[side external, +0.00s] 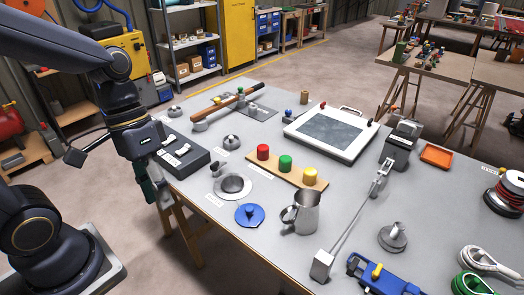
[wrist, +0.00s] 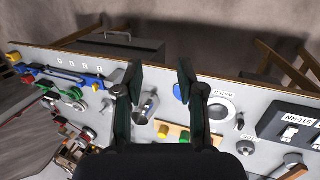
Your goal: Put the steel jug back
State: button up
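The steel jug (side external: 304,212) stands upright on the grey workbench (side external: 225,262), near its front edge, with its handle towards the left. In the wrist view the jug (wrist: 146,107) shows beyond and between the fingers, small and partly behind the left one. My gripper (side external: 153,196) hangs at the left edge of the bench, well left of the jug and apart from it. In the wrist view my gripper (wrist: 158,72) has its two fingers spread, with nothing between them. A white round plate with a dark centre (side external: 233,184) lies left of the jug; its label is too small to read surely.
A blue disc with a knob (side external: 249,214) lies just left of the jug. Behind it, a wooden strip (side external: 287,170) carries red, green and yellow buttons. A metal lever (side external: 349,222) slants up at the right. A black switch box (side external: 180,158) sits near my gripper.

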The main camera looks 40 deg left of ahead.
jog(key=w+a+r+t+y, duration=0.2)
jog(key=a+r+t+y, duration=0.1)
jog(key=a+r+t, duration=0.3)
jog(key=shift+a+r+t+y, duration=0.3)
jog(key=shift+a+r, duration=0.05)
jog(key=shift+r, duration=0.35)
